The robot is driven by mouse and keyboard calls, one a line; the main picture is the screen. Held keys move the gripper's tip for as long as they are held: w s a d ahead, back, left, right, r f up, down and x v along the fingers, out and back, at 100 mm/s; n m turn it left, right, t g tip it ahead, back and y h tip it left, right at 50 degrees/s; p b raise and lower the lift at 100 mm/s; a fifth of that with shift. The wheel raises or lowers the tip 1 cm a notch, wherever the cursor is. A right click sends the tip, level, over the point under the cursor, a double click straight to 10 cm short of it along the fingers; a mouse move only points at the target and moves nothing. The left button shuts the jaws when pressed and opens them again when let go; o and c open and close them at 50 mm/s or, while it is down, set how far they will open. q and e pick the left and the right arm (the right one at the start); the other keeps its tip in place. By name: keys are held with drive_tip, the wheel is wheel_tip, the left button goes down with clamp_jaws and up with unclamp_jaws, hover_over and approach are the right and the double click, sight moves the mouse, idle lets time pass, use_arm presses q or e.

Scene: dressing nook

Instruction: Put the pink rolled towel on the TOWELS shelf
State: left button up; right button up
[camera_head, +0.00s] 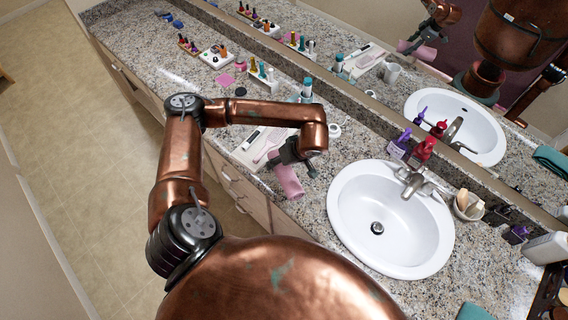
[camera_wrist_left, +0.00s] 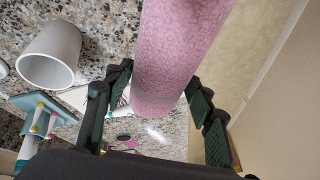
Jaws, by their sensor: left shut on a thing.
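The pink rolled towel (camera_head: 287,181) is held by my left gripper (camera_head: 294,163) near the front edge of the counter, left of the sink. In the left wrist view the towel (camera_wrist_left: 178,45) runs up out of frame between the two fingers of my left gripper (camera_wrist_left: 162,92). The gripper is shut on it. Whether the towel touches the counter, I cannot tell. I see no shelf marked TOWELS in these views. My right gripper is not in view.
A white sink (camera_head: 350,220) with a faucet (camera_head: 412,184) lies right of the towel. Bottles and nail-polish holders (camera_head: 264,77) stand along the mirror. A white cup (camera_wrist_left: 52,55) shows near the gripper. A teal cloth (camera_head: 474,312) lies at the lower right. Open floor (camera_head: 70,150) is at left.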

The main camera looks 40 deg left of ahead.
use_arm(q)
drive_tip(key=w+f, duration=0.1)
drive_tip(key=a+f, duration=0.1)
drive_tip(key=w+f, duration=0.1)
drive_tip(key=f, duration=0.1)
drive_tip(key=shift+w+a, duration=0.2)
drive_tip(key=shift+w, duration=0.1)
drive_tip(key=shift+w+a+f, duration=0.15)
drive_tip(key=shift+w+f, duration=0.1)
drive_tip(key=shift+f, duration=0.1)
drive_tip(key=shift+w+a+f, duration=0.1)
drive_tip(key=shift+w+f, duration=0.05)
drive_tip(key=shift+f, duration=0.8)
drive_tip(key=shift+w+a+f, duration=0.1)
drive_tip(key=shift+f, duration=0.85)
drive_tip(key=shift+d, duration=0.1)
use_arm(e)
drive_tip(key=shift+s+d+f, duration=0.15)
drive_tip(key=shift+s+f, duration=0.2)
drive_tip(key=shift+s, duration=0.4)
use_arm(q)
drive_tip(key=shift+b, duration=0.3)
drive_tip(key=shift+f, duration=0.15)
drive_tip(key=o, duration=1.2)
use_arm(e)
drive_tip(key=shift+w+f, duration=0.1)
